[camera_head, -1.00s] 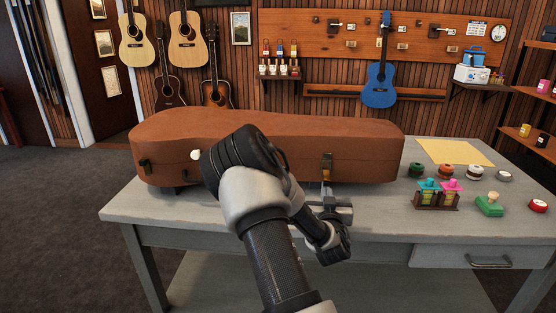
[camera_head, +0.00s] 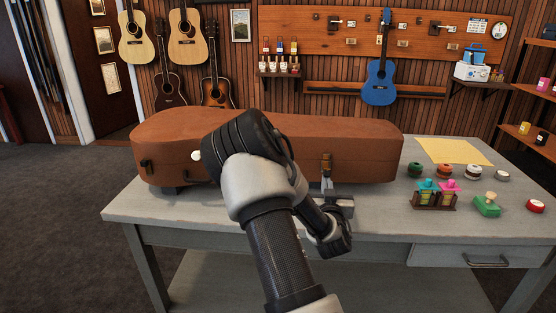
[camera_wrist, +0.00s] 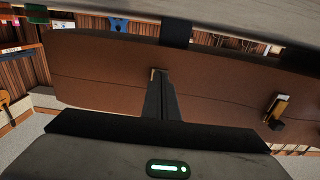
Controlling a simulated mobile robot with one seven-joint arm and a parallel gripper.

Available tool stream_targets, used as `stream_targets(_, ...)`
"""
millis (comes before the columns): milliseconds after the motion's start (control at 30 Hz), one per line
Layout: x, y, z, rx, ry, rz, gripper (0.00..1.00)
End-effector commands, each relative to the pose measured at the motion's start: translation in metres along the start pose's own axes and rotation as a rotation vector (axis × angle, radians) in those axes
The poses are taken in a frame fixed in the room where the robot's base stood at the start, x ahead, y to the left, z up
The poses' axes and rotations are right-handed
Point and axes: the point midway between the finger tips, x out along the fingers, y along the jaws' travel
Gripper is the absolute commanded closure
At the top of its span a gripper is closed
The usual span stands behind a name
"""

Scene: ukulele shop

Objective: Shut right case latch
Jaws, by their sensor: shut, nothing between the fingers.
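The brown ukulele case (camera_head: 270,140) lies with its lid down on the grey workbench. Its right latch (camera_head: 326,160) is on the front face. My gripper (camera_head: 327,181) is shut and empty, its fingertips at the lower part of that latch. In the wrist view, my closed fingers (camera_wrist: 160,82) reach to the right latch (camera_wrist: 154,73) and hide most of it. They appear to touch it; whether the latch is fully flush I cannot tell.
To the right on the workbench (camera_head: 400,222) are a yellow sheet (camera_head: 455,151), small bottles in a holder (camera_head: 434,194), a green item (camera_head: 488,205) and several round tins. The bench front by the case is clear.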

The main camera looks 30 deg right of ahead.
Motion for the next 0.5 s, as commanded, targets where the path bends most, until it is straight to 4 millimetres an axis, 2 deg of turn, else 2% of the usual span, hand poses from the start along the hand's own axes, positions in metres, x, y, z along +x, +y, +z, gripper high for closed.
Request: stream_targets(500,-0.0037,0.0002,-0.0093,0.002,0.001,0.001,1.0)
